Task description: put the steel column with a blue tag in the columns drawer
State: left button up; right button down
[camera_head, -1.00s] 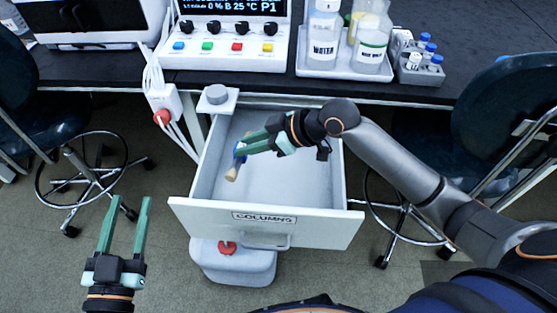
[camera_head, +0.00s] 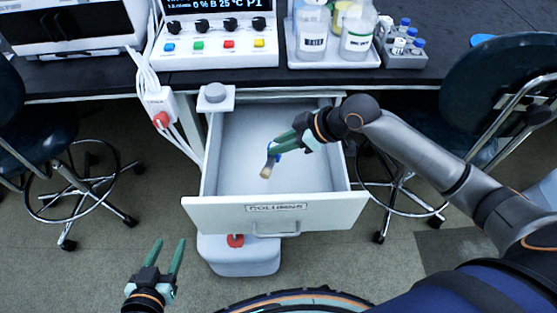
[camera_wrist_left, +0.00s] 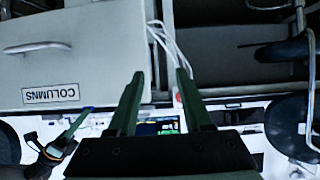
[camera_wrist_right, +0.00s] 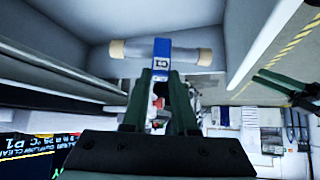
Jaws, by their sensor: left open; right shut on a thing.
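The steel column with a blue tag (camera_wrist_right: 192,55) is held across the fingertips of my right gripper (camera_wrist_right: 160,85), which is shut on it at the tag. In the head view the column (camera_head: 267,170) hangs tilted over the open columns drawer (camera_head: 235,212), and my right gripper (camera_head: 281,146) reaches in from the right. The drawer is pulled out, labelled COLUMNS, and its visible floor is bare. I cannot tell how far the column is above the floor. My left gripper (camera_head: 166,258) is open and empty, in front of the drawer to the left; its fingers also show in the left wrist view (camera_wrist_left: 160,95).
A white instrument (camera_head: 215,45) with coloured buttons and a tray of bottles (camera_head: 333,62) stand on the dark bench above. A waste container (camera_head: 240,258) is below. Chairs stand on both sides.

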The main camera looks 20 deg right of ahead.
aim_at(280, 157)
notch_tip(280, 157, down, 5)
jog(key=shift+r+b, duration=0.1)
jog(key=shift+b, duration=0.55)
pick_arm(q)
jog(key=w+r+m+t+h, duration=0.1)
jog(key=w+r+t, duration=0.1)
jog(key=r, duration=0.5)
jog(key=w+r+m+t+h+b, duration=0.1)
jog(key=r+t, duration=0.3)
jog(key=r, duration=0.4)
jog(key=shift+w+d, duration=0.15)
jog(key=shift+w, duration=0.35)
pick_arm(e)
jog(key=shift+f, duration=1.65)
pick_arm(q)
jog(key=shift+r+m+t+h, duration=0.3)
jog(key=shift+r+t+h, duration=0.1)
pick_arm(e)
jog(key=shift+f, duration=0.5)
jog(key=shift+f, duration=0.15)
pick_arm(q)
jog(key=shift+r, duration=0.3)
pick_arm(e)
jog(key=c, duration=0.7)
grip_release()
